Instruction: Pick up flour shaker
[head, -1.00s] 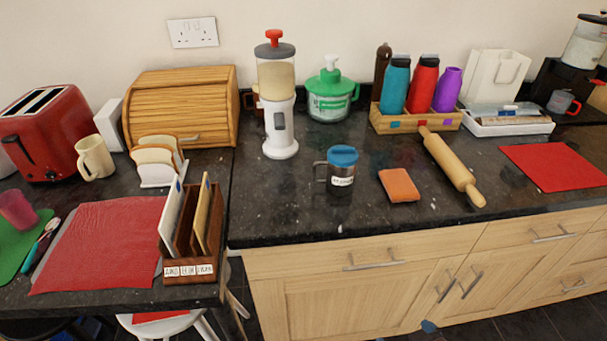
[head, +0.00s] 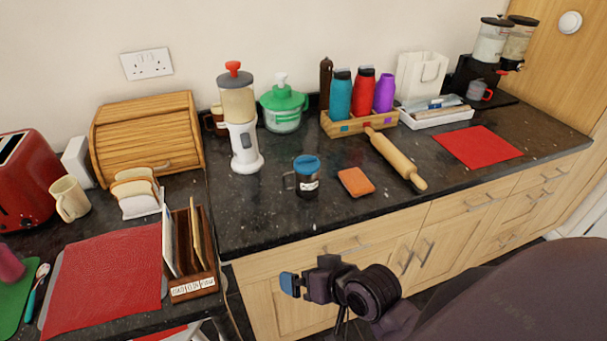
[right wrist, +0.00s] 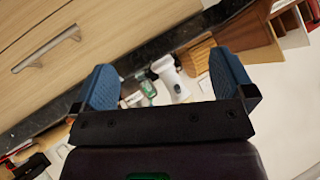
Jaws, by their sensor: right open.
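The flour shaker appears to be the small dark metallic cup with a blue lid, a side handle and a white label (head: 306,179), too small to read surely. It stands upright on the black worktop near the front edge, left of an orange sponge. My right gripper (head: 290,284) is in front of the drawers, nearer than the shaker and apart from it. In the right wrist view its blue fingers (right wrist: 165,85) are spread with nothing between them. I cannot clearly make out the shaker there. My left gripper is not in view.
A white dispenser with an orange knob (head: 242,125) stands behind left of the shaker, a green-lidded tub (head: 283,108) behind it. The orange sponge (head: 355,182) and rolling pin (head: 396,160) lie to the right. A wooden letter rack (head: 192,255) stands left. The worktop (head: 255,215) before the shaker is clear.

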